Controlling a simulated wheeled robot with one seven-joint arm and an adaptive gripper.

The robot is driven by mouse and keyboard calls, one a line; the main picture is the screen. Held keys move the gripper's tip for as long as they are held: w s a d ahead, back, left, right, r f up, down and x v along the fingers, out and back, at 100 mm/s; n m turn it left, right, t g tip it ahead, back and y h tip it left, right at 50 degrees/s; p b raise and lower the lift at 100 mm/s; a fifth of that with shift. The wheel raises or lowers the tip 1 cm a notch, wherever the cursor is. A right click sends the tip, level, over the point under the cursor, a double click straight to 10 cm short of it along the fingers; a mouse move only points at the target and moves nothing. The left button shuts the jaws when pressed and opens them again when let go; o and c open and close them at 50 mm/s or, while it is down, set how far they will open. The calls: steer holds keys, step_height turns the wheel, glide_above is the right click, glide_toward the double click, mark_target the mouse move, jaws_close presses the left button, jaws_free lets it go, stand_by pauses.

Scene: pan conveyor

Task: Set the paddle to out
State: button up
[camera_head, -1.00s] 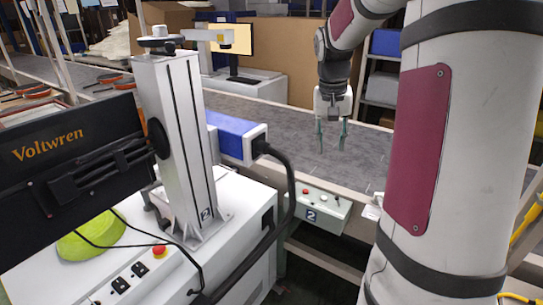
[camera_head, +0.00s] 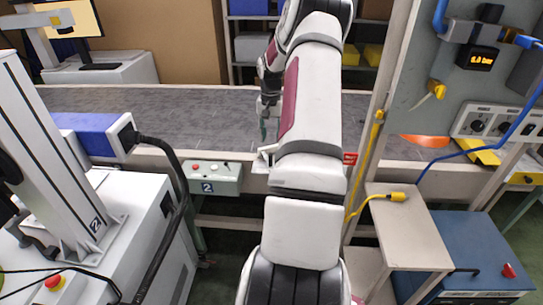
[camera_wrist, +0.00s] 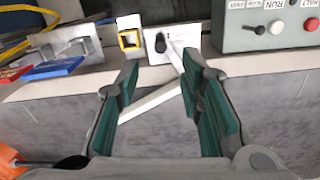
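In the wrist view a white plate (camera_wrist: 178,37) on the conveyor's edge carries a lever with a black knob (camera_wrist: 160,43). A pale bar (camera_wrist: 150,104) slants over the grey belt below it, seen between my fingers; I take this bar to be the paddle. Its join to the lever is partly hidden by a finger. My gripper (camera_wrist: 165,110) is open, with two green finger pads apart and nothing between them that I can see gripped. In the head view my gripper (camera_head: 265,127) is over the belt near its front edge, mostly hidden by my arm.
A control box (camera_wrist: 270,25) with knobs labelled RUN and HALT stands beside the plate.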

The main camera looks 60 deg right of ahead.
step_height(320, 180, down, 10)
steer(key=shift+r+p, duration=0.1)
steer(key=shift+p, duration=0.4)
jaws_close()
